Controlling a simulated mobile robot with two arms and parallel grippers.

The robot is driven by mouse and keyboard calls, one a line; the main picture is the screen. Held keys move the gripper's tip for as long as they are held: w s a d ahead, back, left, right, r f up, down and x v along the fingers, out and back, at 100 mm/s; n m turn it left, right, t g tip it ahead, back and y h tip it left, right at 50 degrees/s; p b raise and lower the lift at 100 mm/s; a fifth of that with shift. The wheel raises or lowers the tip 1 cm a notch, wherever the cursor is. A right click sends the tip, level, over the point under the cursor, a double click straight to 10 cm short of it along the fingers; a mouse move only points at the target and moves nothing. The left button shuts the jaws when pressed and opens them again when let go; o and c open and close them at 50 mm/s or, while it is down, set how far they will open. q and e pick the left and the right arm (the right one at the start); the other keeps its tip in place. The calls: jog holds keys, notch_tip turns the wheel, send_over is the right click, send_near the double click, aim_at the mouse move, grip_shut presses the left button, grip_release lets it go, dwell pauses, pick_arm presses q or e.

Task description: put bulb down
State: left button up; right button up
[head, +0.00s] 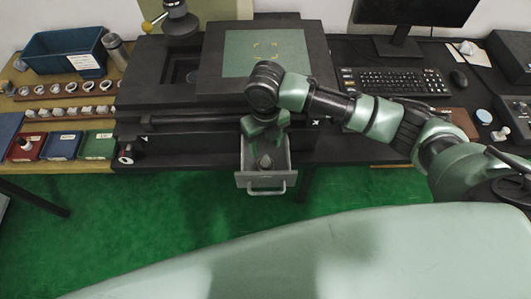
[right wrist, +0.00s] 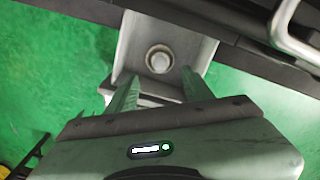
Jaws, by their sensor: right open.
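The bulb (right wrist: 159,60) shows in the right wrist view as a pale round thing with a ringed top, standing in the open grey drawer (right wrist: 200,50). In the head view the drawer (head: 281,158) is pulled out below the front of the dark machine, and the bulb (head: 265,162) is a small greyish shape in it, partly hidden. My right gripper (head: 265,137) points down over the drawer. In the right wrist view its two fingers (right wrist: 159,90) are spread apart, with nothing between the tips. My left gripper is not in view.
The dark machine (head: 160,128) with a green plate (head: 262,50) stands behind the drawer. A keyboard (head: 390,80) and monitor are at right. Rings, a blue bin (head: 62,52) and small red, blue and green trays are at left. Green floor lies open in front.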

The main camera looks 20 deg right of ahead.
aim_at(266, 156)
notch_tip(266, 156, up, 4)
dwell(0.6)
